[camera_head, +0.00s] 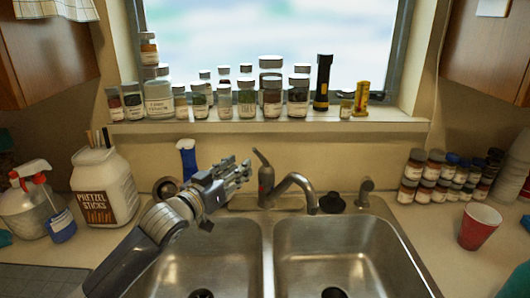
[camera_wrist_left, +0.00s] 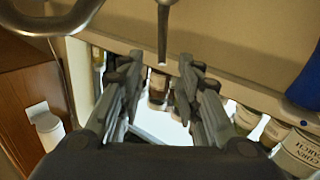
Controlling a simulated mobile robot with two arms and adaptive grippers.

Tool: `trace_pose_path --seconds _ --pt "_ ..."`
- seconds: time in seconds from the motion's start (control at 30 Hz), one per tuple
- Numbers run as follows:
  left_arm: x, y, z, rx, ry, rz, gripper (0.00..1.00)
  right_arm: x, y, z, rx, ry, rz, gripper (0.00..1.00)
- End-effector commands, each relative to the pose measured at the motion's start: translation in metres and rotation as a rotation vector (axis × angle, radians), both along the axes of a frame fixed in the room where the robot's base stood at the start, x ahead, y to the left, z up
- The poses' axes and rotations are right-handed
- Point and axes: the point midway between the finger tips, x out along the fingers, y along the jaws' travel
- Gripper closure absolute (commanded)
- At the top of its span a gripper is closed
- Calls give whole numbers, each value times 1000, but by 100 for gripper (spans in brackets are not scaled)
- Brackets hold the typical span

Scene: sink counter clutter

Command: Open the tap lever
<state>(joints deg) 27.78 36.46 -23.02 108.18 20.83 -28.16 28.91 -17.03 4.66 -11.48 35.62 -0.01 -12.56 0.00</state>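The tap (camera_head: 266,185) stands behind the double sink, its curved spout (camera_head: 300,182) reaching right. Its thin metal lever (camera_head: 261,157) rises from the tap body and tilts up to the left. My left gripper (camera_head: 246,170) is just left of the lever, over the back of the left basin. In the left wrist view my left gripper (camera_wrist_left: 161,60) is open, fingers apart. The lever (camera_wrist_left: 163,30) shows there beyond the fingers, its tip lined up with the gap between them; I see no contact. The spout (camera_wrist_left: 55,22) curves at top left there. My right gripper is out of view.
Several jars (camera_head: 271,96) and a flashlight (camera_head: 323,82) line the window sill (camera_head: 270,127). A pretzel jar (camera_head: 105,187) and spray bottle are at left. A red cup (camera_head: 479,227) stands at right. Both basins look empty.

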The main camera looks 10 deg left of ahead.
Motion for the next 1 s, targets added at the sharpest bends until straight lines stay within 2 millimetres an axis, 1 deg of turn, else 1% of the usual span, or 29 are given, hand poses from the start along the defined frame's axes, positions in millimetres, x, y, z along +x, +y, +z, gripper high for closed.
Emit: trace_pose_path --seconds 0.13,0.27,0.5,0.7,0.83,1.0 --pt "6 2 -1 -42 20 10 68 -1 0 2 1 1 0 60" --pt "21 -3 0 -40 19 10 68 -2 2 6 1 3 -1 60" --pt "59 -18 1 -37 18 9 68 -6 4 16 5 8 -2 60" --pt "85 -27 0 -35 17 8 68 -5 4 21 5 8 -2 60" --pt "96 -31 0 -35 17 8 68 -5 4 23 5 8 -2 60" --pt "102 -34 -2 -35 18 8 68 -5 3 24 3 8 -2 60"
